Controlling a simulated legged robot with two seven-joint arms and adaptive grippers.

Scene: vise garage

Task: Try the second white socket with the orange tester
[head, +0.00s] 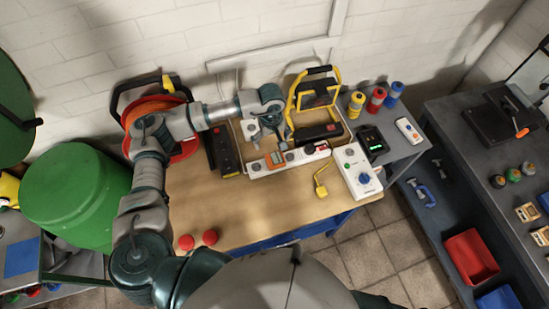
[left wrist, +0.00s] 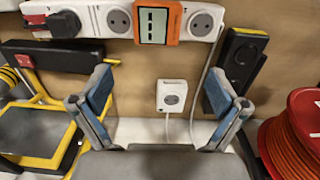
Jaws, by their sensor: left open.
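A white socket strip (head: 256,168) lies across the wooden bench; it also spans the top of the left wrist view (left wrist: 182,24). The orange tester (head: 276,160) with a grey display sits on the strip, between two bare round sockets; it also shows in the left wrist view (left wrist: 158,22). Its pins are hidden, so I cannot tell how deep it sits. A small separate white socket (left wrist: 172,96) with a cable lies between my fingers in that view. My left gripper (head: 271,133) is open and empty, apart from the tester. My right gripper is not in view.
A red cable reel (head: 185,147) and a black device (head: 224,150) are left of the gripper. A yellow-framed work lamp (head: 292,101) stands to its right. A white box with a blue knob (head: 358,168) sits right.

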